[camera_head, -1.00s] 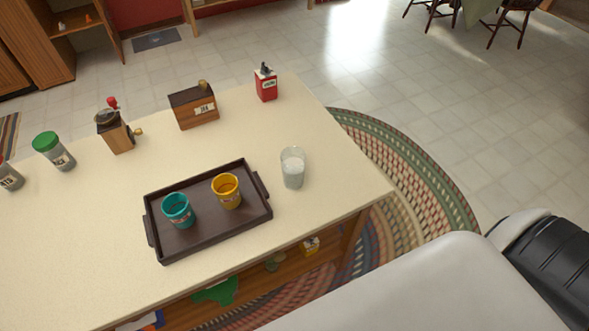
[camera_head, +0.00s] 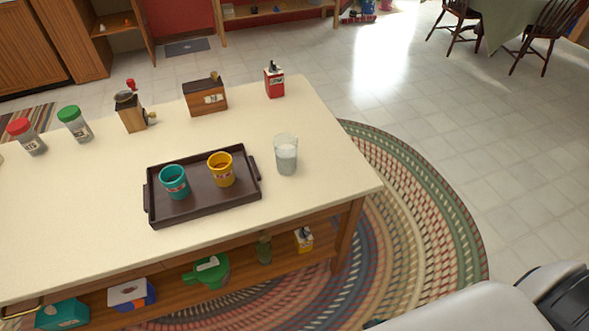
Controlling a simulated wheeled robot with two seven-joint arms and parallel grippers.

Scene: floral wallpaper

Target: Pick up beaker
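A clear glass beaker (camera_head: 286,155) with whitish contents stands upright on the cream tabletop (camera_head: 120,236), just right of the dark tray (camera_head: 212,205) and apart from it. A teal cup (camera_head: 174,182) and a yellow cup (camera_head: 221,169) stand on the tray. Part of my own arm shows at the lower right, well away from the beaker. Neither of my grippers is in view.
A red tin (camera_head: 274,80), a wooden box (camera_head: 206,97), a grinder (camera_head: 131,112) and jars with green (camera_head: 75,124) and red (camera_head: 28,137) lids line the table's back. The shelf below holds a green item (camera_head: 207,272). The tabletop around the beaker is clear.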

